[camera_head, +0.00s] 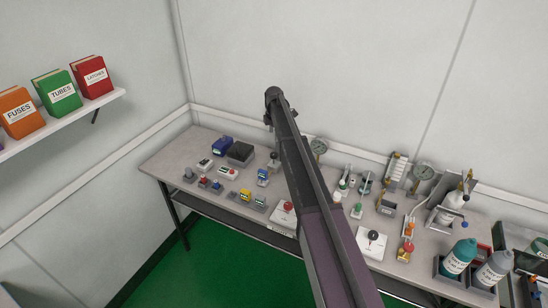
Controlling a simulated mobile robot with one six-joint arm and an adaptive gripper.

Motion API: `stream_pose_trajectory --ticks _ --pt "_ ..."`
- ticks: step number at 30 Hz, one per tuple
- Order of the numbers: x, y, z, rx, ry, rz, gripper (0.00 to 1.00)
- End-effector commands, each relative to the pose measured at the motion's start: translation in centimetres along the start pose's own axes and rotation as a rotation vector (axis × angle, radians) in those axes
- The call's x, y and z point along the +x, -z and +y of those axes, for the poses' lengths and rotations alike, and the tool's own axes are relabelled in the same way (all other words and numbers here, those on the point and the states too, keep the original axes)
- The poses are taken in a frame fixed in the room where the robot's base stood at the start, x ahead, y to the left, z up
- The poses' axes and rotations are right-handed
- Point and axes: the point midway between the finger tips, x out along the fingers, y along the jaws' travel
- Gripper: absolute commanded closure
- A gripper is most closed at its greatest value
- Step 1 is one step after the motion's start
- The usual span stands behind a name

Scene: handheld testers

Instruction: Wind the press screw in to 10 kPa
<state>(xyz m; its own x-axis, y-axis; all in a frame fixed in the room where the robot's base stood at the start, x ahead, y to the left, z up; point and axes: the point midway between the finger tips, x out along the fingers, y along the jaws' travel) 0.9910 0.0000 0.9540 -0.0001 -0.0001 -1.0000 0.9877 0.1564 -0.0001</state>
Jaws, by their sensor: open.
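A round pressure gauge (423,172) stands at the back right of the bench. A second round gauge (319,146) stands at the back middle, just right of my arm. A grey stand with a white body and brass fittings (453,201) is right of the first gauge, with a small blue ball (464,225) at its front. I cannot tell which part is the press screw, and the gauge readings are too small to read. My dark arm rises across the middle and hides part of the bench; I cannot make out my gripper.
The grey bench (160,166) is crowded with small testers. A white box with a red knob (283,213) and one with a black knob (371,243) sit near the front. A teal bottle (460,257) and a grey bottle (492,268) stand at the right.

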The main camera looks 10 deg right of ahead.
Motion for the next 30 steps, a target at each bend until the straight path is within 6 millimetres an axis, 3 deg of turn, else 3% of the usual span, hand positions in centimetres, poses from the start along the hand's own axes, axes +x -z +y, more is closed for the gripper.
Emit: stream_pose_trajectory --ticks 30 --pt "8.1 0.0 0.0 0.0 0.0 0.0 0.13"
